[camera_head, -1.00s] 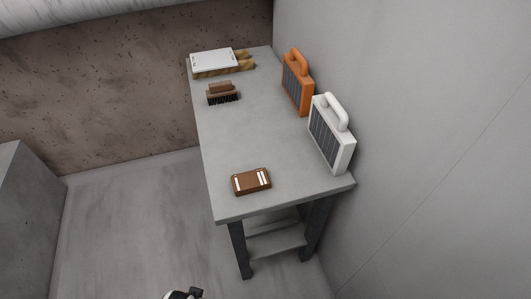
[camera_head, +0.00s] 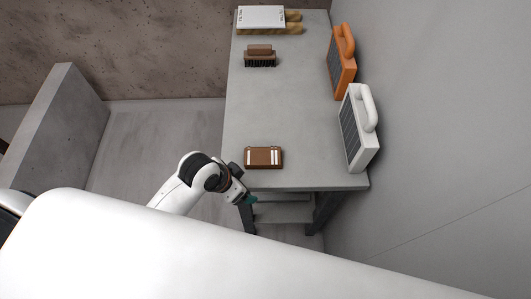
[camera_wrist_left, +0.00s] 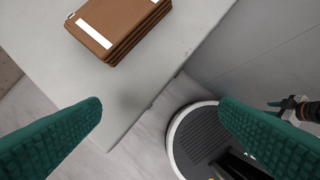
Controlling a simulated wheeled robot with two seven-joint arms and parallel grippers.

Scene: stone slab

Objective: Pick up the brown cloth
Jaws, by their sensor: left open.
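The brown cloth (camera_head: 264,157) is a folded, layered block with two white stripes. It lies near the front edge of the grey table in the head view. In the left wrist view the cloth (camera_wrist_left: 118,28) is at the top, partly cut off by the frame. My left gripper (camera_head: 247,186) is just off the table's front-left corner, close to the cloth but apart from it. In the wrist view its teal fingers (camera_wrist_left: 160,105) are spread wide with nothing between them. A small part with a teal tip at the right edge appears to be my right gripper (camera_wrist_left: 292,107); its jaw state is unclear.
On the table (camera_head: 290,110) stand a white heater-like box (camera_head: 359,130) and an orange one (camera_head: 341,65) along the right side. A brown brush (camera_head: 260,56) and a white-topped stack (camera_head: 262,18) are at the back. The table middle is clear. A grey block (camera_head: 62,125) stands left.

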